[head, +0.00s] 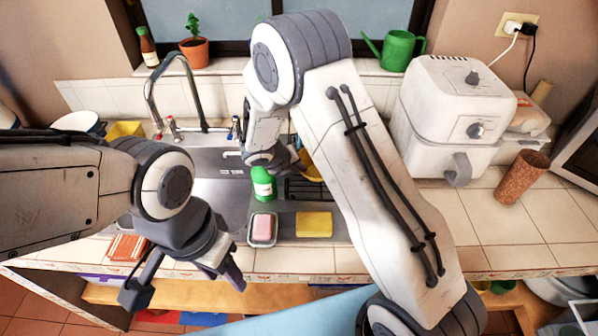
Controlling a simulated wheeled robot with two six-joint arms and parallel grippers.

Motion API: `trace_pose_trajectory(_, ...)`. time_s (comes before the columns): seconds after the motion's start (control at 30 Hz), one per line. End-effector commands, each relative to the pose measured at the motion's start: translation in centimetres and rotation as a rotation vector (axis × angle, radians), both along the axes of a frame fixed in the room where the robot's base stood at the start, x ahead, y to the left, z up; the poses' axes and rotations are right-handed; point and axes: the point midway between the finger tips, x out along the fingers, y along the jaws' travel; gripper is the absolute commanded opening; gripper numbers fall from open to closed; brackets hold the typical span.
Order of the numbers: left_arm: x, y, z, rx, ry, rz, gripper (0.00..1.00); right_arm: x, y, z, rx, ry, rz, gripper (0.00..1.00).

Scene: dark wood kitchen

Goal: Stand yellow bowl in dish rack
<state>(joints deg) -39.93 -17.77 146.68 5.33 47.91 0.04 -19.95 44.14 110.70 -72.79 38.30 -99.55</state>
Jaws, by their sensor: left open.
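A yellow rounded piece, apparently the yellow bowl (311,168), shows at the dark wire dish rack (301,189) behind the sink counter's front. My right arm hides most of it, so its tilt and seat cannot be told. My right gripper (283,162) points down right beside the bowl's left edge, over the rack's left side. Whether its fingers grip the bowl is hidden. My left gripper (188,285) is open and empty in front of the counter's front edge, far from the bowl.
The sink (215,190) and faucet (160,92) are left. A white air fryer (452,115) and brown cup (521,178) stand right.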

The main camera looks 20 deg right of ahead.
Motion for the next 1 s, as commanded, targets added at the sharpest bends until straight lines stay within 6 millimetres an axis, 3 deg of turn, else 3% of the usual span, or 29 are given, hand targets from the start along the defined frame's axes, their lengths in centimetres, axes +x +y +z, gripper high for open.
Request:
trace_pose_trajectory(0.13, 0.0, 0.0, 0.2, 0.000, 0.000, 0.000, 0.50, 0.0, -0.1, -1.7, 0.000, 0.001, -0.001, 0.00)
trace_pose_trajectory(0.5, 0.0, 0.0, -0.1, 0.000, 0.000, 0.000, 0.50, 0.0, -0.1, -2.2, 0.001, -0.001, -0.002, 0.00)
trace_pose_trajectory(0.53, 0.0, 0.0, -0.1, 0.000, 0.000, 0.000, 0.50, 0.0, -0.1, -2.2, 0.001, -0.001, -0.002, 0.07)
trace_pose_trajectory(0.6, 0.0, 0.0, 0.0, 0.000, 0.000, 0.000, 0.50, 0.0, -0.1, -2.1, 0.001, -0.001, -0.002, 0.33)
trace_pose_trajectory(1.0, 0.0, 0.0, 0.2, 0.000, 0.000, 0.000, 0.50, -0.1, 0.0, -1.5, 0.001, -0.002, -0.001, 0.33)
